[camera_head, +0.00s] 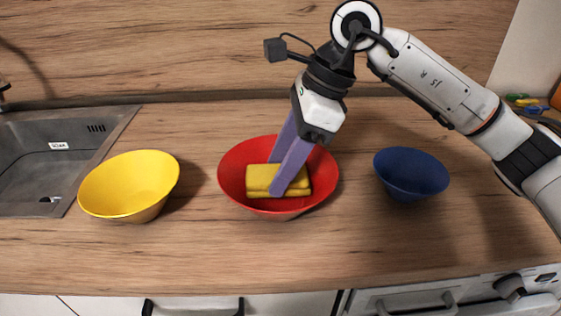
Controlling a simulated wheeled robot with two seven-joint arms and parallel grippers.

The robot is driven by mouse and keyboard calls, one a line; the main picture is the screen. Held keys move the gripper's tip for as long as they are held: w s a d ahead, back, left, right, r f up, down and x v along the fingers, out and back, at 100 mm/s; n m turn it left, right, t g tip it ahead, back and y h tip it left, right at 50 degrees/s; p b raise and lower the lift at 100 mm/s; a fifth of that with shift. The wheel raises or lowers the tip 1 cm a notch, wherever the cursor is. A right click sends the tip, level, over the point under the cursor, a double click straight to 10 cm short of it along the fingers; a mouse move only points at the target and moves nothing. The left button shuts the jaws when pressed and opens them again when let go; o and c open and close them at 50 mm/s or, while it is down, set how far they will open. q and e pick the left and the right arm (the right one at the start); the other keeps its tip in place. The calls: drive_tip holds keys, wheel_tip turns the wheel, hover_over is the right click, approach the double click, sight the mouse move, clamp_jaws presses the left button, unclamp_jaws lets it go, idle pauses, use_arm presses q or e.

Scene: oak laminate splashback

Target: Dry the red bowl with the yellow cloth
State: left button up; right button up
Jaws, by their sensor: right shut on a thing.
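The red bowl (237,167) stands upright on the wooden counter, in the middle of the head view. The folded yellow cloth (261,182) is inside the bowl, low in it. My right gripper (283,178) reaches down into the bowl from above, with its purple fingers shut on the cloth. The fingers hide part of the cloth and of the bowl's inside. Whether the cloth touches the bowl's bottom I cannot tell. My left gripper is not in view.
A yellow bowl (130,182) stands left of the red bowl, and a blue bowl (410,173) stands to its right under my right arm. A metal sink (50,150) is at the far left. The counter's front strip (280,255) is clear.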

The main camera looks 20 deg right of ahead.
drive_tip(key=shift+s+a, duration=0.15)
drive_tip(key=shift+s, duration=0.5)
drive_tip(key=shift+w+d, duration=0.25)
drive_tip(key=shift+w, duration=0.7)
drive_tip(key=shift+s+f, duration=0.1)
drive_tip(key=shift+s, duration=0.05)
drive_tip(key=shift+s+a+b, duration=0.3)
drive_tip(key=shift+s, duration=0.55)
